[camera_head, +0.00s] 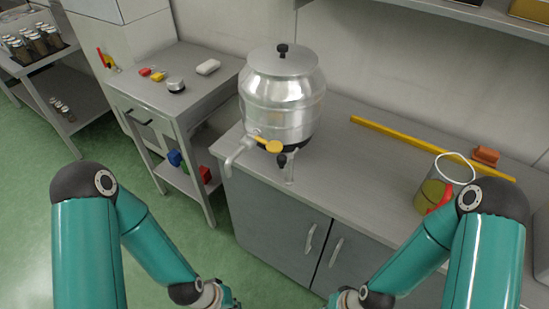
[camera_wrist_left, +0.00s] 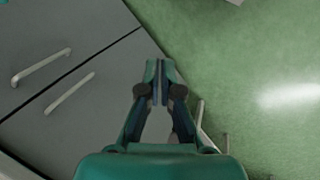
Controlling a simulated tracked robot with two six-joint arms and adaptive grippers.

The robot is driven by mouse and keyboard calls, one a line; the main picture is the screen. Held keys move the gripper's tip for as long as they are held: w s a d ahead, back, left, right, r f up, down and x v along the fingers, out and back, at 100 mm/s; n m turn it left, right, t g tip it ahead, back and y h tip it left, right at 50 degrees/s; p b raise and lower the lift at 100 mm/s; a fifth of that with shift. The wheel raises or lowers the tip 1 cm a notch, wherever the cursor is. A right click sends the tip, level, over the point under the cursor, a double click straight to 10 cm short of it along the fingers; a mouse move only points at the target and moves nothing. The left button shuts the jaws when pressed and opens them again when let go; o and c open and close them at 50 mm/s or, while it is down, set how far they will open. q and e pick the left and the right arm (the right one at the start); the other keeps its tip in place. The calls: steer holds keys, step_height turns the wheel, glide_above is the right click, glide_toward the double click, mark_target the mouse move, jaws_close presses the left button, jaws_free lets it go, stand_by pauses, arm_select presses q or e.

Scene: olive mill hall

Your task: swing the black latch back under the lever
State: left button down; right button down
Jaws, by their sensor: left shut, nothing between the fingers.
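The shiny metal tank (camera_head: 284,100) stands on the counter in the head view, with a grey tap spout (camera_head: 240,152) at its front left. A yellow lever (camera_head: 272,146) sits at the tap. A small black piece, seemingly the latch (camera_head: 282,160), shows just below and to the right of the lever's end; its exact position is too small to tell. My left gripper (camera_wrist_left: 160,68) is shut and empty in the left wrist view, above the green floor and cabinet front, away from the tank. My right gripper is below the head view's edge.
The counter (camera_head: 350,165) is clear right of the tank. A side table (camera_head: 190,95) with small items stands left. Cabinet handles (camera_head: 310,238) stick out below.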

arm_select(q)
steer(key=w+r+n+t+h+b, duration=0.1)
steer(key=w+r+n+t, duration=0.4)
steer(key=w, duration=0.4)
steer(key=w+r+n+t+h+b, duration=0.1)
steer(key=w+r+n+t+h, duration=0.2)
steer(key=w+r, duration=0.5)
steer(key=w+r+m+t+b, duration=0.1)
steer(key=r+t+b, duration=0.1)
steer(key=r, duration=0.6)
steer(key=w+a+r+t+h+b, duration=0.1)
steer(key=w+r+t+b, duration=0.1)
steer(key=r, duration=0.6)
steer(key=shift+w+a+r+m+t+h, duration=0.2)
steer(key=shift+w+r+m+t+h, duration=0.15)
steer(key=shift+t, duration=0.55)
steer(key=w+d+f+p, duration=0.1)
steer(key=w+d+p, duration=0.2)
steer(key=w+d, duration=0.4)
steer(key=shift+d+f+p, duration=0.15)
steer(key=shift+d+p, duration=0.25)
steer(key=shift+d, duration=0.65)
